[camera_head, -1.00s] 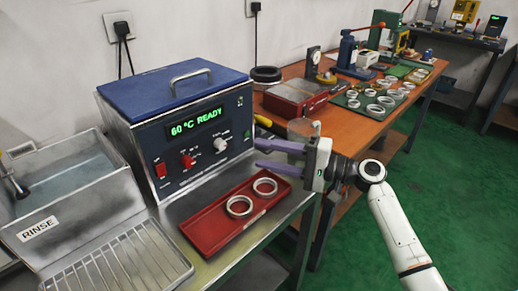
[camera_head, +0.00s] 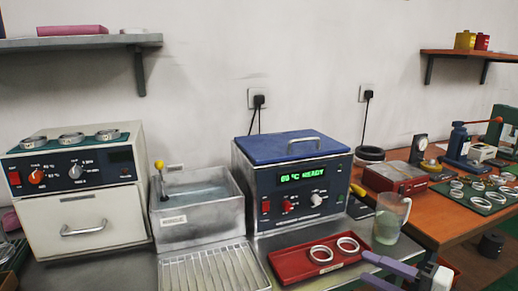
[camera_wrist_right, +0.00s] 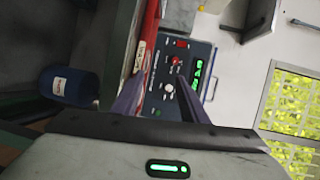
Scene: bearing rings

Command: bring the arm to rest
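My right gripper (camera_head: 366,267) is at the bottom right of the head view, its two purple fingers pointing left. The fingers are apart with nothing between them; the wrist view also shows them spread and empty (camera_wrist_right: 164,82). The fingertips are near the right end of a red tray (camera_head: 290,267), in front of a clear jug (camera_head: 388,222). Two metal rings, one left (camera_head: 321,253) and one right (camera_head: 348,245), lie in the tray. Most of the right arm is outside the head view. My left gripper is not in view.
A blue-lidded bath reading 60 °C READY (camera_head: 293,203) stands behind the tray. Left of it are a rinse basin (camera_head: 197,222), a drain rack (camera_head: 215,272) and a white oven (camera_head: 76,215). A wooden bench (camera_head: 436,215) with tools and rings is at right.

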